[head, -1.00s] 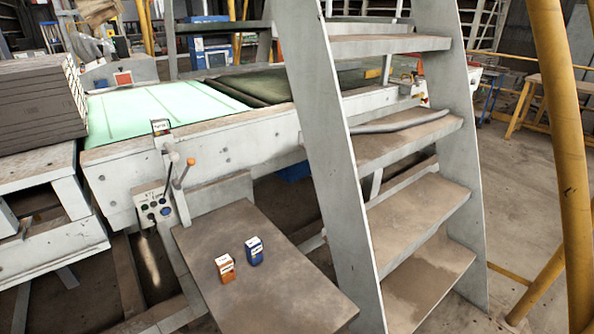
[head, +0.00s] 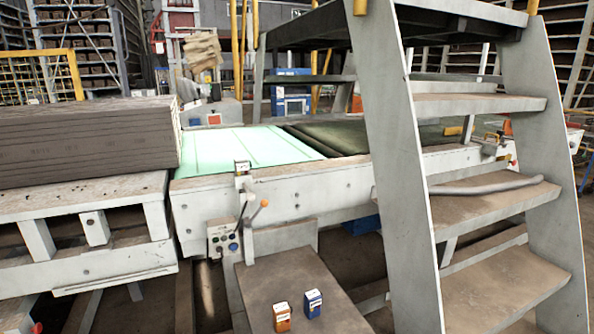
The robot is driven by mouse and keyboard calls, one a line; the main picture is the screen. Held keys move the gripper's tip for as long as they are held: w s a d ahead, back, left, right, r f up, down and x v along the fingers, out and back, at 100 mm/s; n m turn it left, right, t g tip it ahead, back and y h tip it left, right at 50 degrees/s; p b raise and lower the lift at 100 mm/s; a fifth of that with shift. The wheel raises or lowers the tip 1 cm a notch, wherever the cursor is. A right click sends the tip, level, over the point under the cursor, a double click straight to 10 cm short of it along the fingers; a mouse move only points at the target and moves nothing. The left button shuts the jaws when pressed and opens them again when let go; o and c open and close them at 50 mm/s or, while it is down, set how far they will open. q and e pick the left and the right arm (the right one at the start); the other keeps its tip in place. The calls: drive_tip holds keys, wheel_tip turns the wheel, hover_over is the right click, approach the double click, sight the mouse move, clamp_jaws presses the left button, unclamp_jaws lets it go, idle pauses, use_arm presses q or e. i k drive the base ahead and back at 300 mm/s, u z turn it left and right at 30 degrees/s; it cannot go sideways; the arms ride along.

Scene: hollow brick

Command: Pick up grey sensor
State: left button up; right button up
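I cannot make out a thing that is clearly a grey sensor. An orange box with a white top (head: 282,317) and a blue box with a white top (head: 313,303) stand side by side, slightly apart, on a brown metal plate (head: 262,283) at the bottom of the head view. Neither of my grippers is in view.
A white metal ladder (head: 400,170) stands right of the plate. Behind the plate is a control box (head: 222,240) with levers, on a long white conveyor frame (head: 300,195) with a pale green bed (head: 235,150). A stack of dark slabs (head: 90,142) lies at left.

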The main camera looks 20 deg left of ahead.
sight(241, 165)
drive_tip(key=k, duration=1.3)
drive_tip(key=u, duration=0.4)
drive_tip(key=i, duration=0.4)
drive_tip(key=u, duration=0.6)
drive_tip(key=i, duration=0.8)
drive_tip(key=z, duration=0.6)
drive_tip(key=i, duration=0.95)
drive_tip(key=z, duration=0.85)
